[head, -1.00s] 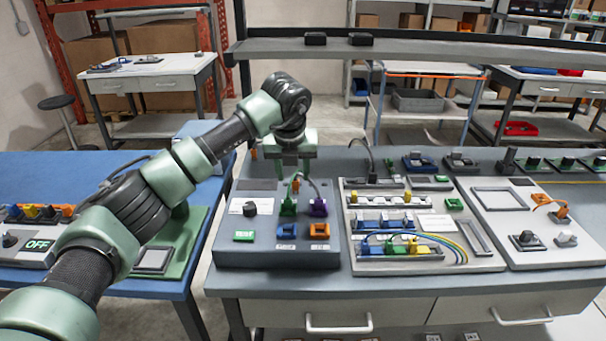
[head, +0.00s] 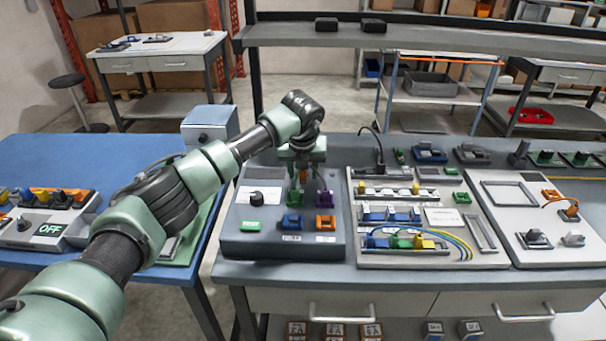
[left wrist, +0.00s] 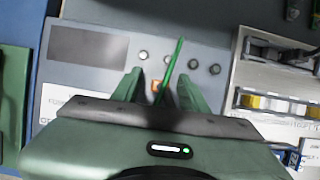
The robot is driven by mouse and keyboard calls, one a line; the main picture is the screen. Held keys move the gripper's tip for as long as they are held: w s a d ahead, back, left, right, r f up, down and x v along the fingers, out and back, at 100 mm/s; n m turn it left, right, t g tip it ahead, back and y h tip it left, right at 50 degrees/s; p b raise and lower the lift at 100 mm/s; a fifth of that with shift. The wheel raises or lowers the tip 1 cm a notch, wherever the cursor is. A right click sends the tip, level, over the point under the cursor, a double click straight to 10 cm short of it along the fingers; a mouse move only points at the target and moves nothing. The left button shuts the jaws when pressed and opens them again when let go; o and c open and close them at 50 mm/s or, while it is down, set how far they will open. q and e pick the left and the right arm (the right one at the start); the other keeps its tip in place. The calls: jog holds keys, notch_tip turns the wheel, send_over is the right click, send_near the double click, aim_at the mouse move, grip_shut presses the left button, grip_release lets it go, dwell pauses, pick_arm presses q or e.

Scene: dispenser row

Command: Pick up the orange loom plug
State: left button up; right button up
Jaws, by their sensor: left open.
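A small orange piece (left wrist: 157,86), perhaps the plug, shows between my left fingers in the left wrist view, partly hidden. My left gripper (left wrist: 160,79) is open with one finger on each side of it; contact cannot be told. A green cable (left wrist: 174,62) crosses the gap between the fingers. In the head view my left gripper (head: 302,172) points down over the rear of the grey console (head: 240,245), hiding what lies behind. A green plug (head: 295,198), a purple plug (head: 324,198) and an orange socket-like block (head: 326,223) are in front. My right gripper is out of view.
Another orange connector (head: 570,209) with an orange wire is on the white panel at the right. The middle panel (head: 470,257) holds several colored connectors. A black knob (head: 257,199) stands left of the plugs. A shelf (head: 400,38) spans the bench behind.

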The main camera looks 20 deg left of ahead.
pick_arm(q)
grip_shut()
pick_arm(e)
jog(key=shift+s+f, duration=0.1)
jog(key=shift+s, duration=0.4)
pick_arm(q)
jog(key=shift+r, duration=0.15)
